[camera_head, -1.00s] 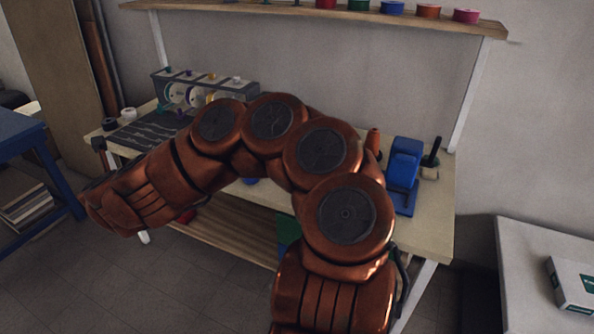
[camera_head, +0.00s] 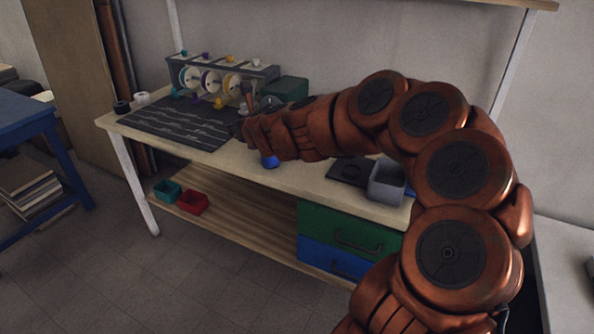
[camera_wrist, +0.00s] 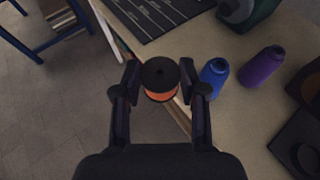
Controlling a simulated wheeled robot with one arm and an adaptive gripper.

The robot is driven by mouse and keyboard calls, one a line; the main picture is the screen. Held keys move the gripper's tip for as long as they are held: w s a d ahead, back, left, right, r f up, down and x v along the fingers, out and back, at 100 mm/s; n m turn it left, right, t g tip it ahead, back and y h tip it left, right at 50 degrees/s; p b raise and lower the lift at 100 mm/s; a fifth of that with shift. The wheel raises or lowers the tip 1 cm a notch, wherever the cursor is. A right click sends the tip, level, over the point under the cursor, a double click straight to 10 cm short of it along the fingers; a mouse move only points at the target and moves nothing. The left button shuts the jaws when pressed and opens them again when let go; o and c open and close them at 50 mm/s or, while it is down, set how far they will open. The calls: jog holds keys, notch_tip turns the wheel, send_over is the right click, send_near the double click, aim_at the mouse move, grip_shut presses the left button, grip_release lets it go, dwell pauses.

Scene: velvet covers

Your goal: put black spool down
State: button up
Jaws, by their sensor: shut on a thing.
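In the head view my gripper (camera_head: 240,130) is small and dark at the right end of the black striped mat (camera_head: 170,122), and the held spool cannot be made out there. The worktable (camera_head: 228,168) extends under my arm.
A blue bottle-shaped thing (camera_wrist: 214,72) stands close right of the gripper, with a purple one (camera_wrist: 262,66) beyond. A rack of reels (camera_head: 222,78) stands behind the mat. Small black (camera_head: 122,107) and white (camera_head: 142,98) spools sit at its left. A grey bin (camera_head: 386,182) is at right.

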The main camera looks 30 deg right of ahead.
jog(key=s+d+f+n+y+b, duration=0.1)
jog(key=s+d+f+b, duration=0.3)
jog(key=d, duration=0.1)
jog(key=s+d+f+n+y+b, duration=0.1)
jog(key=s+d+f+y+b, duration=0.1)
jog(key=s+d+f+b, duration=0.2)
jog(key=s+d+f+n+y+b, duration=0.1)
jog(key=s+d+f+b, duration=0.3)
jog(key=d+b, duration=0.1)
jog(key=shift+s+d+f+n, duration=0.15)
jog(key=shift+d+n, duration=0.25)
jog(key=shift+d, duration=0.25)
jog(key=b, duration=0.2)
send_over(295, 164)
jog(key=s, duration=0.1)
jog(key=shift+a+f, duration=0.1)
jog(key=shift+f, duration=0.65)
jog(key=shift+w+r, duration=0.1)
jog(key=shift+w, duration=0.35)
jog(key=shift+w+f, duration=0.15)
jog(key=shift+f, duration=0.1)
jog(key=shift+f+b, duration=0.85)
jog(key=shift+f, duration=0.7)
jog(key=shift+f, duration=0.15)
jog(key=o, duration=0.8)
jog(key=shift+o, duration=0.2)
